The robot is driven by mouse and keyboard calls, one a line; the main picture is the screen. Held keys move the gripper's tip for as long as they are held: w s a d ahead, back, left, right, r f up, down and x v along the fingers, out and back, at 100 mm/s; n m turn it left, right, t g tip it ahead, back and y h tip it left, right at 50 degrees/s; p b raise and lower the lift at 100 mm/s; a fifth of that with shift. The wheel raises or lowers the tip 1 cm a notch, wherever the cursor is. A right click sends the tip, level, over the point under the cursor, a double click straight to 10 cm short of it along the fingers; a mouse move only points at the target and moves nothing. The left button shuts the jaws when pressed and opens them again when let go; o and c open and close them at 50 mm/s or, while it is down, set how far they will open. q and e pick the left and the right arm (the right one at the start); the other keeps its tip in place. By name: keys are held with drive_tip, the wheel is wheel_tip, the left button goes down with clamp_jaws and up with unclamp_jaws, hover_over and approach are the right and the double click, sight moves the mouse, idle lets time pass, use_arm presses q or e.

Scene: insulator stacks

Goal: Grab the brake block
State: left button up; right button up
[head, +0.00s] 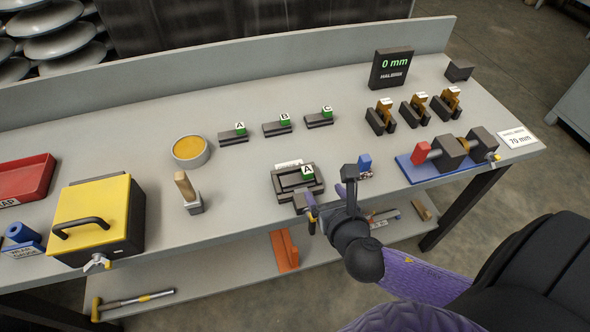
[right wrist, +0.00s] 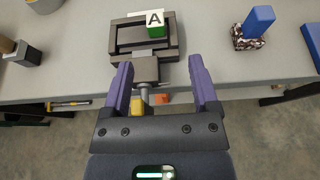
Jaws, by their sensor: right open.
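A dark block with a green and white A tag (head: 307,172) sits in a dark rectangular frame (head: 318,190) near the bench's front edge. I cannot tell for certain which piece is the brake block. In the right wrist view the A tag (right wrist: 155,22) stands on the far right part of the frame (right wrist: 116,40). A smaller dark block with a screw (right wrist: 145,70) projects from the frame's near side. My right gripper (right wrist: 160,66) is open, its purple fingers on either side of this projecting part, apparently not closed on it. My left gripper is not in view.
Dark blocks tagged A (head: 233,138), B (head: 277,129) and C (head: 319,120) lie farther back. A blue-topped brush (head: 364,163) stands right of the frame, a wooden-handled tool (head: 187,190) left. A yellow-lidded box (head: 92,215) and blue-based vise (head: 440,162) flank them.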

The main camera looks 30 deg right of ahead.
sight(309, 173)
drive_tip(key=b+x, duration=0.2)
drive_tip(key=x, duration=0.2)
drive_tip(key=b+x, duration=0.1)
drive_tip(key=x, duration=0.4)
drive_tip(key=shift+w+a+b, duration=0.1)
drive_tip(key=shift+a+b, duration=0.15)
drive_tip(key=shift+b, duration=0.15)
drive_tip(key=shift+w+r, duration=0.1)
drive_tip(key=shift+r, duration=0.05)
drive_tip(key=c, duration=1)
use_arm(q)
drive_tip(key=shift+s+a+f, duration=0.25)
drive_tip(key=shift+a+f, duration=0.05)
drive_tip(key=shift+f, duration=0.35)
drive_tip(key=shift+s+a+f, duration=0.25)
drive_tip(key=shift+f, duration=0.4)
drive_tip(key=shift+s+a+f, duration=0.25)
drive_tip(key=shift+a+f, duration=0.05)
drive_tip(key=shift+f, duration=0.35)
use_arm(e)
clamp_jaws()
